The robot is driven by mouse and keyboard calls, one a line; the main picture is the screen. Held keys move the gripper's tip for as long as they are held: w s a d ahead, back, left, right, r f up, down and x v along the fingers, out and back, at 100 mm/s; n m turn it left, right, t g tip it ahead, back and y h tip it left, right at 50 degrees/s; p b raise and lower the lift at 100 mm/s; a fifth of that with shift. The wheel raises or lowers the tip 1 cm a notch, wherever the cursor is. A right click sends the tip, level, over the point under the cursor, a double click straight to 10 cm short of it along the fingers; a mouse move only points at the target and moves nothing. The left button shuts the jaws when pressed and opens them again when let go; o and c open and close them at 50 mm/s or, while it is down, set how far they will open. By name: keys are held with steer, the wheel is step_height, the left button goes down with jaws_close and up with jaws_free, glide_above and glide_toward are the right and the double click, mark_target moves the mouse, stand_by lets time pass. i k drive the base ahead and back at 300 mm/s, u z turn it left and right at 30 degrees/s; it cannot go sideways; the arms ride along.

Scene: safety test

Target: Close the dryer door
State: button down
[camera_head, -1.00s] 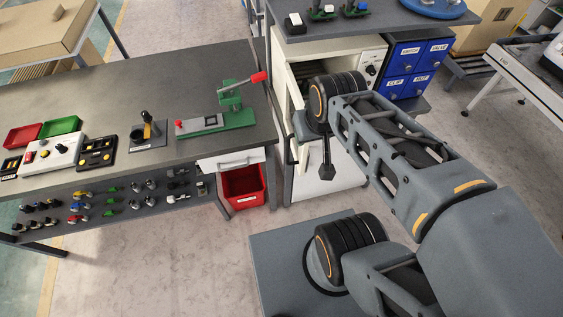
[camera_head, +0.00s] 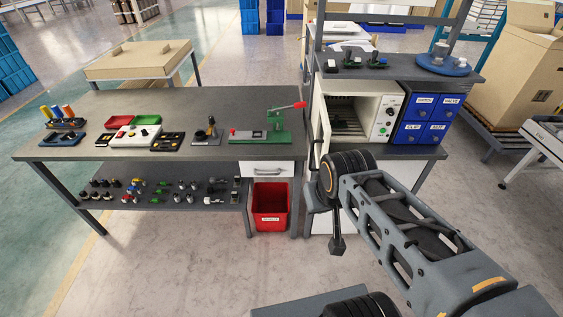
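The dryer (camera_head: 382,117) is a white box with a control panel at its right, standing on the right-hand bench. Its door (camera_head: 320,118) stands open, swung out at the left side toward me, and the dark interior with a rack shows. My arm comes in from the lower right, and its wrist is in front of the dryer's lower left, near the door's lower edge. My gripper (camera_head: 336,243) is a small dark shape hanging below the wrist. It is partly hidden, and its fingers cannot be told apart. I cannot tell whether my arm touches the door.
Blue drawers (camera_head: 427,119) stand right of the dryer. A shelf (camera_head: 400,66) above carries small devices. The left workbench (camera_head: 215,105) holds trays and a green press (camera_head: 275,128). A red bin (camera_head: 270,205) sits beneath. The floor in front is mostly clear.

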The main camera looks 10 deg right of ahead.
mark_target(322, 114)
steer(key=u, duration=1.05)
steer(key=i, duration=0.95)
steer(key=z, duration=0.2)
